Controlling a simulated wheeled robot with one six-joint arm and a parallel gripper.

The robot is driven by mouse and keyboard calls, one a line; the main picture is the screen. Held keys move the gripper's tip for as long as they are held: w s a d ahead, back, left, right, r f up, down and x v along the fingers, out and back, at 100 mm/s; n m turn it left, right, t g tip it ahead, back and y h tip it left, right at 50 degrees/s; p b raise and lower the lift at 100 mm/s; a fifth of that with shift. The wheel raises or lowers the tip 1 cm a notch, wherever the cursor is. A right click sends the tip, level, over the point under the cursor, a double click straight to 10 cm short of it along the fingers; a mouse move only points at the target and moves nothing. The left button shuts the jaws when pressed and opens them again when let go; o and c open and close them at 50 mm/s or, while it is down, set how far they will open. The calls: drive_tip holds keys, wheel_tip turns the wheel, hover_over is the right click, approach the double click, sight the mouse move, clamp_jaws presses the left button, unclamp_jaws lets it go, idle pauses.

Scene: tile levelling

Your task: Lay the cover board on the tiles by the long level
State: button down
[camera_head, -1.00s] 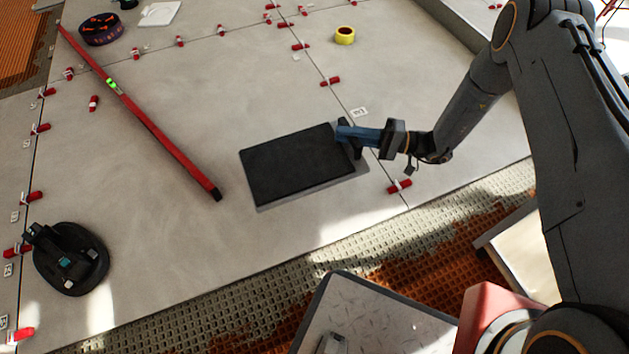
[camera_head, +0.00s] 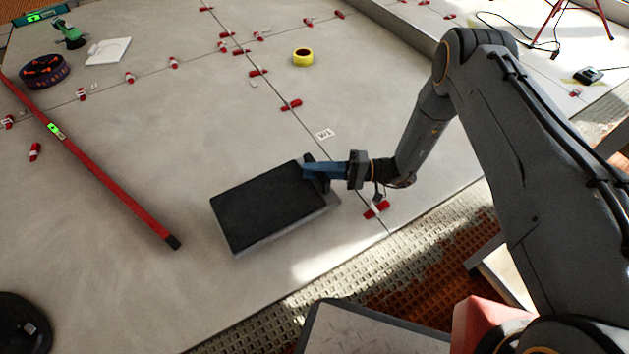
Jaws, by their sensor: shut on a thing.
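The cover board (camera_head: 268,205) is a flat black rectangle with a grey band along its front and right edges. It is over the pale tiles (camera_head: 190,130) in the middle of the picture. I cannot tell whether it touches them. My gripper (camera_head: 312,172), with blue fingers, is shut on its right end; the fingertips are partly hard to make out against the dark board. The long level (camera_head: 110,182) is a red bar with a green-lit vial, lying on the tiles left of the board. Its near black end is a short gap away from the board's left corner.
A yellow tape roll (camera_head: 303,57), a dark round item (camera_head: 45,71) and a white sheet (camera_head: 108,50) lie farther back. A black suction cup (camera_head: 20,325) is partly cut off at lower left.

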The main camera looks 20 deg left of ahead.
sight(315, 180)
wheel_tip(315, 180, down, 4)
drive_tip(key=shift+f+b, duration=0.1)
drive_tip(key=shift+b, duration=1)
drive_tip(key=c, duration=1.6)
unclamp_jaws()
drive_tip(key=shift+c, duration=0.2)
drive_tip(key=shift+d, duration=0.15)
